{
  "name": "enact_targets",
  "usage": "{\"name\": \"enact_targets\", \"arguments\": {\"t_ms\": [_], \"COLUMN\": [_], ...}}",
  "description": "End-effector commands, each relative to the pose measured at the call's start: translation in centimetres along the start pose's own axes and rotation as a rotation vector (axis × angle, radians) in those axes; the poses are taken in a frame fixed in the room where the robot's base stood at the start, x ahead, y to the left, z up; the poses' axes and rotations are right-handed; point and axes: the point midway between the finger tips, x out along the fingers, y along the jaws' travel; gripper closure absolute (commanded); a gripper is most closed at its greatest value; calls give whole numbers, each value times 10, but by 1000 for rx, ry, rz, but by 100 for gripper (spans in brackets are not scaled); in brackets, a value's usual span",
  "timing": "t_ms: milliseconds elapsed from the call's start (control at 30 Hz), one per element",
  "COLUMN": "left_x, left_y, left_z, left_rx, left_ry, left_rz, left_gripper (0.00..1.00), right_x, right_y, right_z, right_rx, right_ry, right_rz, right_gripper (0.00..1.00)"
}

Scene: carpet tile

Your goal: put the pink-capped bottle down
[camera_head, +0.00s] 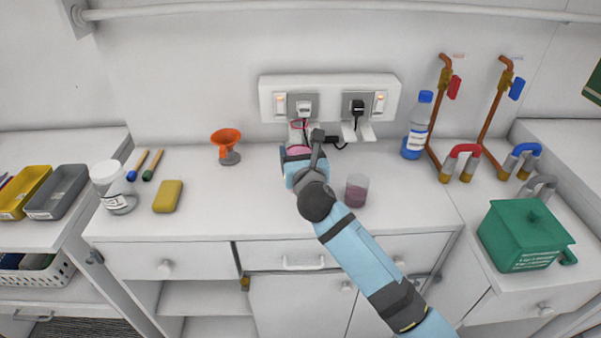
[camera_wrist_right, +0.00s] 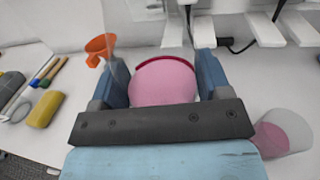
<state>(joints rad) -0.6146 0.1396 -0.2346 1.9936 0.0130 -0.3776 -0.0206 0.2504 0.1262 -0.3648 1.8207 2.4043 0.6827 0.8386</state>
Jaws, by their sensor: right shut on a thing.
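My right gripper (camera_head: 297,152) reaches over the middle of the white counter, towards the power outlets. It is shut on the pink-capped bottle (camera_wrist_right: 163,84); in the right wrist view the pink part sits between the two blue fingers, with a dark red edge at its far side. In the head view only a little pink of the bottle (camera_head: 299,149) shows, and my gripper and wrist hide most of it. I cannot tell whether its base touches the counter. My left gripper is not in view.
A clear cup with pinkish contents (camera_head: 357,190) stands right of my wrist. A blue-capped bottle (camera_head: 416,128) stands back right.

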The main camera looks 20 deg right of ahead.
Motion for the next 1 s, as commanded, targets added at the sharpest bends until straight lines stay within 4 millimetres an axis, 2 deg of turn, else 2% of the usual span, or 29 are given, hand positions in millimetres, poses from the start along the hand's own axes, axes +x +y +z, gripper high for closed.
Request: {"name": "enact_targets", "arguments": {"t_ms": [267,500,867,900,1000], "left_x": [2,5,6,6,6], "left_y": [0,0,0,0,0], "left_z": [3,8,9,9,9], "left_rx": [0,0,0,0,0], "left_ry": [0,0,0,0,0], "left_rz": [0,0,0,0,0], "left_gripper": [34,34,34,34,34], "right_x": [0,0,0,0,0], "right_y": [0,0,0,0,0], "right_z": [-22,-54,-58,-59,-58], "right_rx": [1,2,1,1,1], "right_ry": [-1,-1,-2,0,-1], "right_rz": [-1,-1,0,-1,-1], "right_gripper": [76,76,76,27,4]}}
